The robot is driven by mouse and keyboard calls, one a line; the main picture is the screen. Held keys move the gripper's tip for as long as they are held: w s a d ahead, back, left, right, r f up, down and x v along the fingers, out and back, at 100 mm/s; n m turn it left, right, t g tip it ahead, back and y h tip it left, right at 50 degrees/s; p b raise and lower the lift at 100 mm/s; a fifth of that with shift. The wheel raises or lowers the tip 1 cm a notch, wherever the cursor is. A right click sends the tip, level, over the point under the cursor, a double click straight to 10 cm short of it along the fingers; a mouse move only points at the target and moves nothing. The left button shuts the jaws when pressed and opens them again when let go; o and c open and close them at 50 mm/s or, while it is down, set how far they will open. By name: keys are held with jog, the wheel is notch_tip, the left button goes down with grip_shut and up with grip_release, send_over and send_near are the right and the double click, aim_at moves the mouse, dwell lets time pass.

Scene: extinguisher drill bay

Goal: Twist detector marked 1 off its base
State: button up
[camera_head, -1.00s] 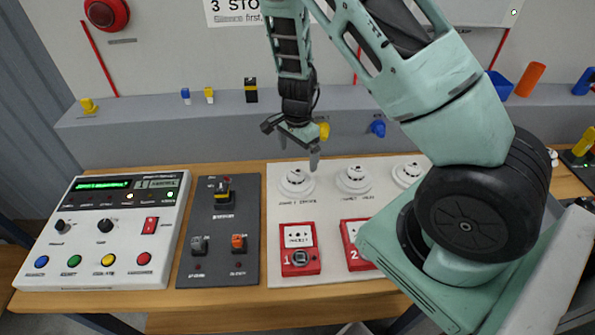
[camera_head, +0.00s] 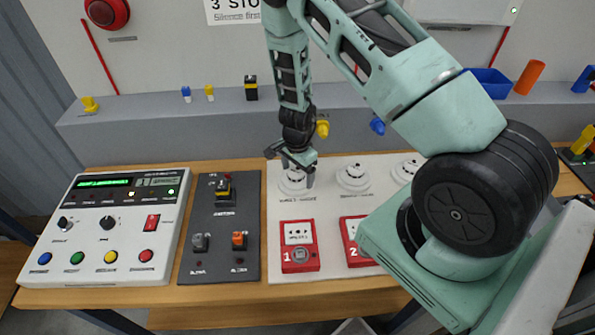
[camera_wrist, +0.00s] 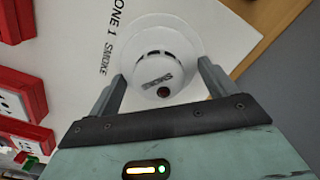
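The detector marked 1 (camera_head: 292,184) is a round white dome on the white panel, leftmost of the row of detectors. It also shows in the wrist view (camera_wrist: 150,50), beside the printed words "ONE 1 SMOKE", with a small dark red spot on its near side. My gripper (camera_head: 297,174) points down over this detector. In the wrist view its two grey fingers (camera_wrist: 161,72) stand apart, one on each side of the detector's near part. I cannot tell whether the fingertips touch it. Part of the detector is hidden behind the gripper in the head view.
Other white detectors (camera_head: 354,176) sit to the right. Red call points marked 1 (camera_head: 300,258) and 2 (camera_head: 352,232) are below. A dark switch plate (camera_head: 218,260) and a control panel (camera_head: 104,240) lie left. A grey ledge (camera_head: 160,124) runs behind.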

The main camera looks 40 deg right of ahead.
jog(key=c, duration=0.5)
jog(key=shift+o, duration=0.2)
jog(key=shift+n+b, duration=0.5)
jog(key=shift+n, duration=0.4)
jog(key=shift+w+n+b, duration=0.1)
jog(key=shift+n+b, duration=0.2)
jog(key=shift+n, duration=0.7)
jog(key=shift+n+b, duration=0.45)
jog(key=shift+n, duration=0.55)
